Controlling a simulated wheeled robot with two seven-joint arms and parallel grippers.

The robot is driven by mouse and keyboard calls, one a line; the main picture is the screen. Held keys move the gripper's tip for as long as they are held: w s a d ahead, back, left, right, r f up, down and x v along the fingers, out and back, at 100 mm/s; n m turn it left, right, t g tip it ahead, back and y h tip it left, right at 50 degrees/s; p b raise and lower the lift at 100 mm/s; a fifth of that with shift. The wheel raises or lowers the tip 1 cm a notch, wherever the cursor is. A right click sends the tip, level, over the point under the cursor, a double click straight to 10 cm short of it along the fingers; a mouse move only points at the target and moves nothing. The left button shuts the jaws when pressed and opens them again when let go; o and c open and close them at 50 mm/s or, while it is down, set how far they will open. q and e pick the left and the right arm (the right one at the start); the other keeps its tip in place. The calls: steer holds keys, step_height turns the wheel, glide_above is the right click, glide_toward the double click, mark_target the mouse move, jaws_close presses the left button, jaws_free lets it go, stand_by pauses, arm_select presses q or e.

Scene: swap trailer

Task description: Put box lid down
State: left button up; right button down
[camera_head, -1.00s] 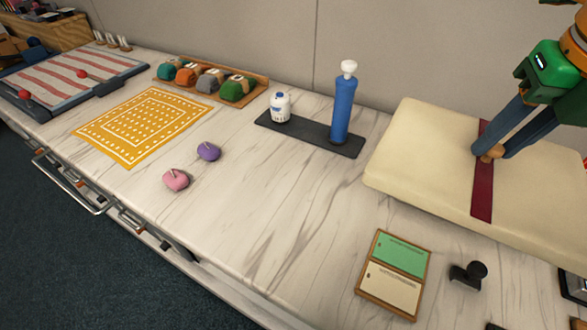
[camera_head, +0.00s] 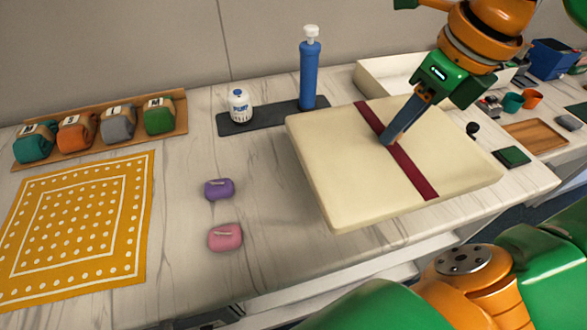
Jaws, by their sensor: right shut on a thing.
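The box lid (camera_head: 330,180) is a large cream slab with a dark red band across it. It is in the middle of the head view, over the counter, right of the pink and purple pieces. My right gripper (camera_head: 390,138) comes down from the upper right and is shut on the lid at the red band. The lid's underside is hidden, so I cannot tell whether it touches the counter. A cream open box (camera_head: 372,80) shows partly behind the lid at the back. My left gripper is not in view.
A blue pump (camera_head: 310,75) and white bottle (camera_head: 239,106) stand on a dark tray (camera_head: 265,120) behind the lid. Purple (camera_head: 218,189) and pink (camera_head: 226,237) pieces lie left of it. A wooden tray (camera_head: 535,142) lies right. Bare counter (camera_head: 275,215) shows between pieces and lid.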

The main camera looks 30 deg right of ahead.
mark_target(352, 126)
steer(key=w+a+f, duration=0.1)
steer(key=w, duration=0.1)
steer(key=w+f+p, duration=0.1)
steer(key=w, duration=0.1)
steer(key=w+a+f, duration=0.1)
steer(key=w, duration=0.1)
steer(key=shift+w+a+f+p, duration=0.1)
steer(key=shift+a+f+p, duration=0.05)
steer(key=shift+a+p, duration=0.2)
steer(key=w+a+f, duration=0.1)
steer(key=f, duration=0.1)
steer(key=w+a+f, duration=0.1)
steer(key=w+f, duration=0.1)
steer(key=w+a+f, duration=0.1)
steer(key=f, duration=0.1)
steer(key=shift+w, duration=0.35)
steer(key=x, duration=0.3)
steer(key=shift+s+f, duration=0.2)
steer(key=shift+s, duration=0.1)
steer(key=shift+f+b, duration=0.2)
steer(key=shift+b, duration=0.35)
steer(key=c, duration=0.6)
jaws_free()
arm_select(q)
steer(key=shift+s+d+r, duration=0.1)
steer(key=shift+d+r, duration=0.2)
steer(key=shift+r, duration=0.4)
arm_select(e)
steer(key=shift+r, duration=0.1)
